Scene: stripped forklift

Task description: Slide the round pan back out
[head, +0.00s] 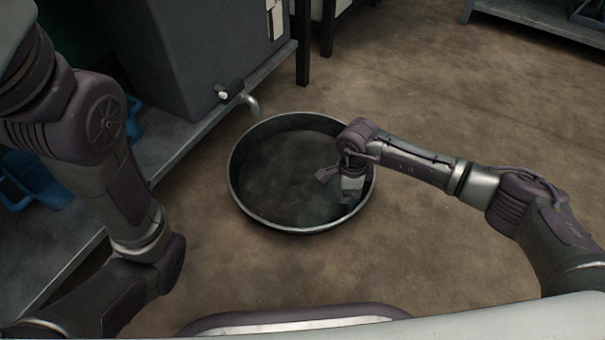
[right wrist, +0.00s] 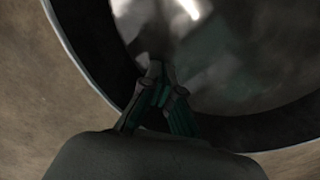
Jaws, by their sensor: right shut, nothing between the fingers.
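The round pan (head: 268,216) is a wide, shallow, dark metal pan on the brown floor in the middle of the head view. Its inner bottom and rim also show in the right wrist view (right wrist: 245,45). My right gripper (head: 347,200) is over the pan's right side, inside the rim as seen from above. In the right wrist view my right gripper (right wrist: 155,70) is shut with nothing between its fingers, in front of the pan's inner wall. Whether it touches the pan, I cannot tell. My left arm comes in at the left; its gripper is out of view.
A grey tank with a tap (head: 229,88) and a bent spout (head: 250,103) stands on a metal bench (head: 180,137) at the upper left. The floor right of the pan is clear.

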